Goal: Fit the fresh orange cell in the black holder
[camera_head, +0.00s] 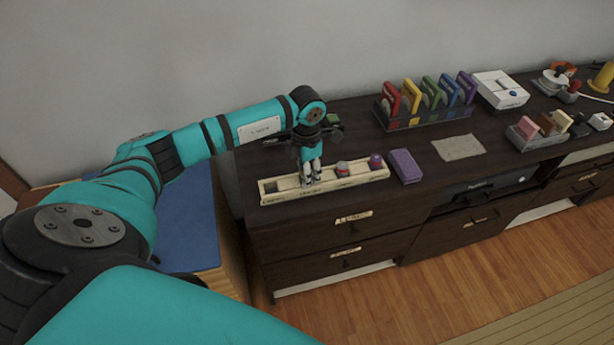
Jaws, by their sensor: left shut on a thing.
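My left gripper (311,178) points down into the long cream tray (285,197), left of its middle. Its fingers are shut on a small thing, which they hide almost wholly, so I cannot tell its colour. I cannot make out an orange cell. A red-and-white piece (343,169) and a purple piece (376,161) sit in the tray to the right of the fingers. A dark object with some green (333,120) shows behind the gripper; I cannot tell if it is the black holder. My right gripper is out of view.
A purple box (405,166) lies right of the tray on the dark cabinet (340,215). A beige cloth (458,148) lies flat. A smaller rack (522,138) is farther right.

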